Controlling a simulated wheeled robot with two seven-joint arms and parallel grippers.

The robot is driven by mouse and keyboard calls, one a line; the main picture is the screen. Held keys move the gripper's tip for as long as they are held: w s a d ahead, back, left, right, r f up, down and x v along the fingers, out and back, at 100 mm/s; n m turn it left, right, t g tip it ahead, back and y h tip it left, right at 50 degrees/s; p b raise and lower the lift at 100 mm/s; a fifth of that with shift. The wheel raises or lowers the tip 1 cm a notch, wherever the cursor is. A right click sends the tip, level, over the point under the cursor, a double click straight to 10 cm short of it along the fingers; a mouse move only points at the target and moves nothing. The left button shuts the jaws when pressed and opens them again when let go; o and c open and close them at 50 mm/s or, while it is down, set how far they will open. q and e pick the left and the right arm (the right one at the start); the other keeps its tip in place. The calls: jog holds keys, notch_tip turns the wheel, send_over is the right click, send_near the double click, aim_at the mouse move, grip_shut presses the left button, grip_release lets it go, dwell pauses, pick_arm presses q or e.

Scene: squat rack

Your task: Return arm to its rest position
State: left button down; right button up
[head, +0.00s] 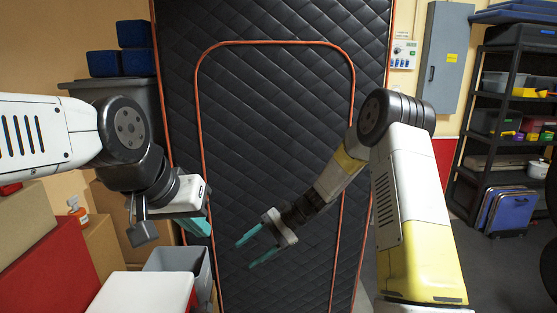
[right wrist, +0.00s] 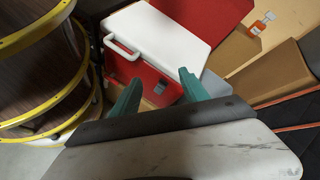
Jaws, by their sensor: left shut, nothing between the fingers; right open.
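My right arm comes in from the lower right of the head view, bends at its elbow and reaches inward to the middle. My right gripper (head: 252,252) is open and empty in front of the dark quilted panel. In the right wrist view, its two teal fingers (right wrist: 158,92) stand apart with nothing held between them. My left arm enters from the left, bent downward at the elbow. My left gripper (head: 198,226) has its teal fingers together and empty, pointing down above a grey bin; the wrist partly hides them.
The quilted panel (head: 290,120) with orange trim fills the centre. A grey bin (head: 180,260), a white-lidded red cooler (head: 140,292) and cardboard boxes (head: 100,235) crowd the lower left. Black shelving (head: 487,115) stands right. The right wrist view shows the cooler (right wrist: 160,40) and yellow-rimmed round shelves (right wrist: 40,90).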

jog(key=s+d+r+n+t+h, duration=0.7)
jog(key=s+d+r+t, duration=0.3)
jog(key=s+d+r, duration=0.9)
jog(key=d+r+h, duration=0.1)
jog(key=d+r, duration=0.2)
jog(key=shift+s+h, duration=0.25)
jog(key=shift+h, duration=0.15)
